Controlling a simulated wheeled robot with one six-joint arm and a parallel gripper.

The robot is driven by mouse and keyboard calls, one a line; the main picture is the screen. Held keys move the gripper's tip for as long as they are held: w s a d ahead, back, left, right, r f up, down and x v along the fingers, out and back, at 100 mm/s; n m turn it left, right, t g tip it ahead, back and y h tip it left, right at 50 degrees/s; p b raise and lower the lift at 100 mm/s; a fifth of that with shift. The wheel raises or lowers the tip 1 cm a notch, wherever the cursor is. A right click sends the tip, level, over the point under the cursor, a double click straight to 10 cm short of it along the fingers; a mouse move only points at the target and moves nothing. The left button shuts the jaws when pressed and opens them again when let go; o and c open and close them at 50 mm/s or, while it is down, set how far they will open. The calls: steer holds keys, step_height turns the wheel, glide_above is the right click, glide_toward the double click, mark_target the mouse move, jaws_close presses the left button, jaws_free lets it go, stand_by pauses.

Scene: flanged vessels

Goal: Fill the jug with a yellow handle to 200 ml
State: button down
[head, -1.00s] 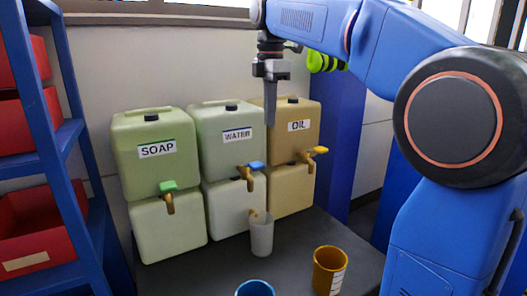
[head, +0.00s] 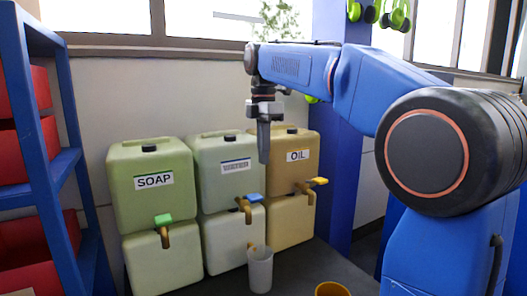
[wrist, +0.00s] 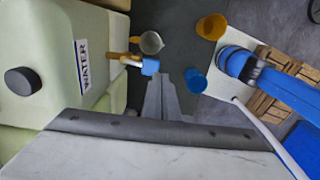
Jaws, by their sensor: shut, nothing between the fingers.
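The middle tank (head: 226,190) is labelled WATER in the wrist view (wrist: 84,68). My gripper (head: 264,158) is shut and empty, pointing down, above the tap; in the wrist view its fingers (wrist: 167,90) are beside the blue lever (wrist: 150,66).
The green SOAP tank (head: 150,200) stands left and the tan OIL tank (head: 290,150) right, each with a tap. An orange cup (wrist: 211,27) and a blue cup (wrist: 195,80) stand apart from the jug. A blue shelf with red bins (head: 40,200) is at the left.

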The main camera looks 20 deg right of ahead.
mark_target(255, 198)
step_height(255, 198, down, 10)
steer(key=shift+f, duration=0.2)
stand_by(0.3)
steer(key=shift+s+d+f+t, duration=0.1)
steer(key=shift+s+f+t, duration=0.35)
steer(key=shift+f, duration=0.4)
steer(key=shift+s+d+f+t, duration=0.1)
steer(key=shift+s+f+t, duration=0.25)
steer(key=shift+f, duration=0.55)
steer(key=shift+s+f+t, duration=0.35)
steer(key=shift+f+t, duration=0.15)
steer(key=shift+f, duration=0.5)
stand_by(4.2)
